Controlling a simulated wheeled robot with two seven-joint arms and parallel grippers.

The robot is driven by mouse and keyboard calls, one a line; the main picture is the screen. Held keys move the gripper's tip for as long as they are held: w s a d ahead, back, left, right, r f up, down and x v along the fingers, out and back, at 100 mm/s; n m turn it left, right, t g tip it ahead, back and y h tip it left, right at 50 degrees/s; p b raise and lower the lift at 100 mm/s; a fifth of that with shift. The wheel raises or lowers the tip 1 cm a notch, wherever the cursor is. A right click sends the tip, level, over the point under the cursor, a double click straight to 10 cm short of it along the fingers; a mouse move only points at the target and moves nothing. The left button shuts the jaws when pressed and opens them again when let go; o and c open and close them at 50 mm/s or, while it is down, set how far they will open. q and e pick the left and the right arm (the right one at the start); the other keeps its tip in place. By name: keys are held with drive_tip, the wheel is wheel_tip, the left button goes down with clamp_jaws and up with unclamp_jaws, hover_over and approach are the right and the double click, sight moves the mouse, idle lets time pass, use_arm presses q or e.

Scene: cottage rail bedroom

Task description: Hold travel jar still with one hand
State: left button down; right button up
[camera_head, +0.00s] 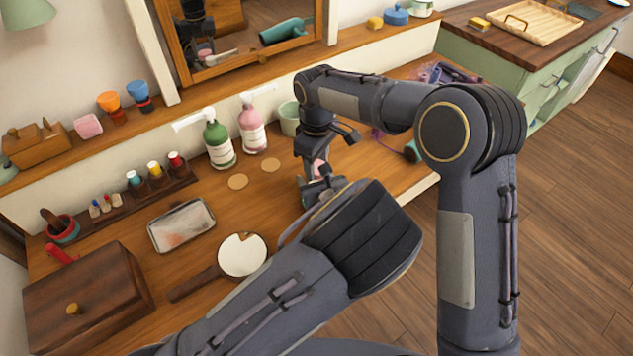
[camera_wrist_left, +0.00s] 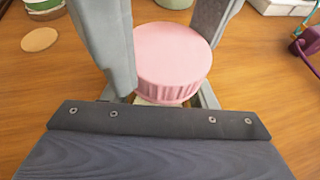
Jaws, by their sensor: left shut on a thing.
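The travel jar (camera_wrist_left: 172,55) has a pink, ribbed screw lid and stands between the fingers of my left gripper (camera_wrist_left: 163,68) in the left wrist view. The left gripper is shut on it, with one finger at each side. The jar's body below the lid is mostly hidden. In the head view only a small pink part of the jar (camera_head: 318,168) shows between my arms. My right gripper (camera_head: 322,150) points down close above the jar and left gripper. Its fingertips are partly hidden, so its opening is unclear. It does not show in the left wrist view.
A green pump bottle (camera_head: 219,146), a pink pump bottle (camera_head: 252,130) and a pale green cup (camera_head: 289,118) stand behind. Two cork discs (camera_head: 238,182) lie nearby. A hand mirror (camera_head: 242,255), metal tray (camera_head: 181,226) and wooden box (camera_head: 85,300) occupy the left side.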

drive_tip(key=shift+m, duration=0.7)
drive_tip(key=shift+c, duration=0.4)
drive_tip(key=o, duration=1.1)
drive_tip(key=shift+r, duration=0.1)
drive_tip(key=shift+r, duration=2.2)
drive_tip(key=shift+c, duration=0.4)
